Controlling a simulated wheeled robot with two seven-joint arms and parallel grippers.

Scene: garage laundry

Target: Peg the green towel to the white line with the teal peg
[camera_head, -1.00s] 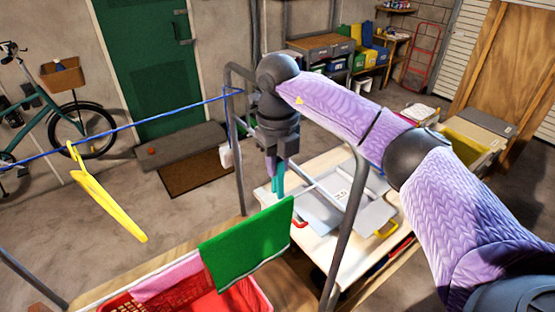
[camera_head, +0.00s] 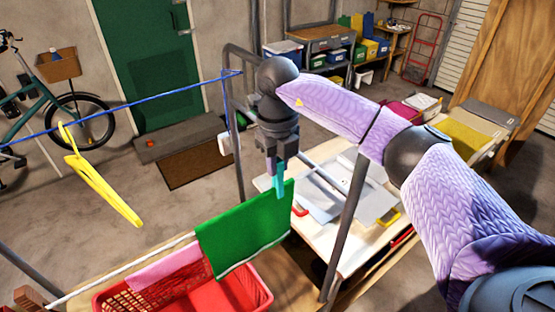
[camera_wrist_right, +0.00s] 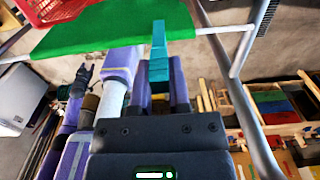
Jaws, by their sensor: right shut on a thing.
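The green towel (camera_head: 245,235) hangs over the white line (camera_head: 120,270), above a red basket; it also shows in the right wrist view (camera_wrist_right: 105,28). My right gripper (camera_head: 277,160) is shut on the teal peg (camera_head: 280,182), which points down at the towel's upper right part. In the right wrist view the peg (camera_wrist_right: 158,45) overlaps the towel; I cannot tell whether it touches towel or line. The line shows right of the towel (camera_wrist_right: 225,29). What seems my left gripper (camera_wrist_right: 80,78) shows small at the left there; its jaws are unclear.
A pink cloth (camera_head: 165,272) hangs left of the towel, over the red basket (camera_head: 245,293). A grey rack post (camera_head: 345,225) stands right of the towel. A yellow hanger (camera_head: 100,182) hangs on a blue line (camera_head: 130,122). A white worktable (camera_head: 345,245) stands behind.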

